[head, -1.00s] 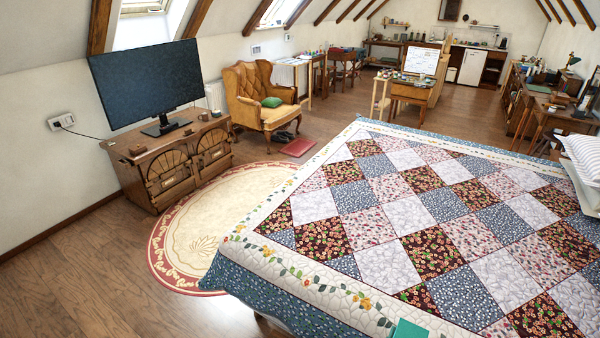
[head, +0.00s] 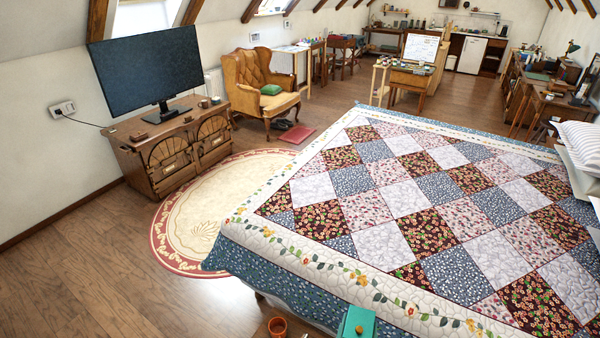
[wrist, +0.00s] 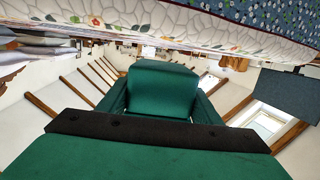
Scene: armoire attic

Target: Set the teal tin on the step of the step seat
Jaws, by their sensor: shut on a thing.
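In the wrist view, a smooth teal block, which I take to be the teal tin (wrist: 160,86), sits between the jaws of my gripper (wrist: 160,102). My gripper is shut on it. The wrist view is upside down, with the bed at the top and the sloped ceiling lower down. In the head view, a teal shape (head: 357,319) shows at the bottom edge over the bed's near side; I cannot tell whether it is the tin or part of my arm. I see no step seat in either view.
A large bed with a patchwork quilt (head: 390,205) fills the right. A wooden cabinet (head: 175,160) carries a television (head: 150,72). Wooden floor (head: 90,265) is clear at left, beside an oval rug (head: 205,220).

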